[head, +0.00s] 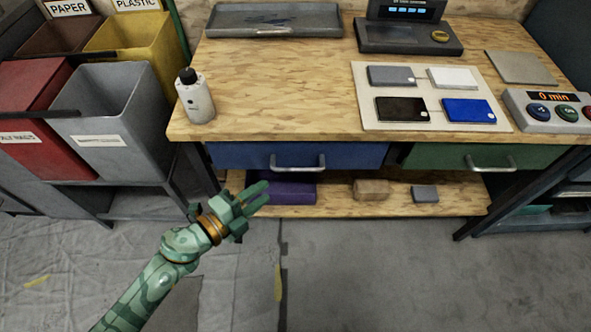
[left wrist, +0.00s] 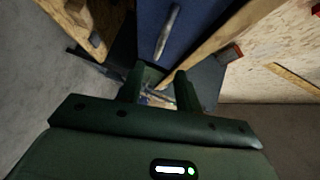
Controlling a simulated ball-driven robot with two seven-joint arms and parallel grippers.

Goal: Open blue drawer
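The blue drawer (head: 345,155) sits under the front edge of the wooden workbench, left of the middle, and looks closed. Its pale bar handle (head: 298,164) is on the front. In the left wrist view, the blue drawer front (left wrist: 196,18) and handle (left wrist: 168,33) are ahead at the top. My left gripper (head: 264,193) is below and left of the handle in the head view, apart from it. Its two fingers (left wrist: 158,82) are spread, with nothing between them. My right gripper is not in view.
A green drawer (head: 480,158) is to the right. The lower shelf (head: 330,205) bears a purple box (head: 285,189) and small blocks. A white bottle (head: 195,97) stands near the bench's left edge. Bins (head: 112,115) are at left. The floor in front (head: 400,270) is clear.

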